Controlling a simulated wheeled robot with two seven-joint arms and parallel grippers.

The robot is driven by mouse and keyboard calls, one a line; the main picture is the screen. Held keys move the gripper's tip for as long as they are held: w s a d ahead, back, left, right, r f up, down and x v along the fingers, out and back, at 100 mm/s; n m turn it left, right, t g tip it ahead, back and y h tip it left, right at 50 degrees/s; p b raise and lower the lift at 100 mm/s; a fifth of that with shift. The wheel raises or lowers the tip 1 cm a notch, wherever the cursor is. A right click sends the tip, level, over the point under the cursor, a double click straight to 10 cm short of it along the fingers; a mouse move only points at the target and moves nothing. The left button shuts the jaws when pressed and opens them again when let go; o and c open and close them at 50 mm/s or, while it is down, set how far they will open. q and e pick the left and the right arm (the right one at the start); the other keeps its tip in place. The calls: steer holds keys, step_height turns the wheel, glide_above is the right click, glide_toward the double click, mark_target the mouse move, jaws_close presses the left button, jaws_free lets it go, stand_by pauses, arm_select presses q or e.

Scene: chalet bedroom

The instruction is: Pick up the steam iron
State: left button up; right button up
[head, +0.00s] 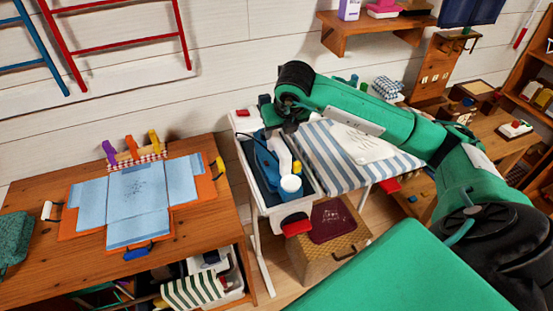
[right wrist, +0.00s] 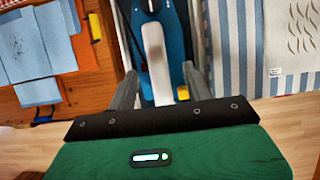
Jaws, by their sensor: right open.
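The steam iron, blue with a pale handle, lies in a dark-lined white tray (head: 309,193) at the left end of the ironing board. The iron (head: 266,162) shows in the head view partly below my right gripper (head: 277,124). In the right wrist view the iron (right wrist: 155,50) is at the top middle, its pale handle running between the two fingers. My right gripper (right wrist: 160,86) is open, with one finger on each side of the handle line. Whether it touches the iron I cannot tell. My left gripper is not in view.
The striped ironing board (head: 343,174) extends right. A wicker box (head: 318,268) sits below. A shelf (head: 375,35) hangs above.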

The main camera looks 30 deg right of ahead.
mark_target(277, 137)
steer(key=shift+w+f+p, duration=0.25)
steer(key=shift+f+p, duration=0.1)
steer(key=shift+f, duration=0.1)
steer(key=p+x, duration=0.1)
steer(key=x, duration=0.2)
steer(key=shift+w+a+f, duration=0.1)
steer(key=shift+w+f, duration=0.1)
steer(key=shift+f, duration=0.1)
steer(key=shift+w+f, duration=0.15)
steer(key=shift+f, duration=0.25)
steer(key=shift+f+b, duration=0.2)
steer(key=shift+b, duration=0.1)
jaws_close()
stand_by(1.3)
steer(key=shift+r, duration=0.1)
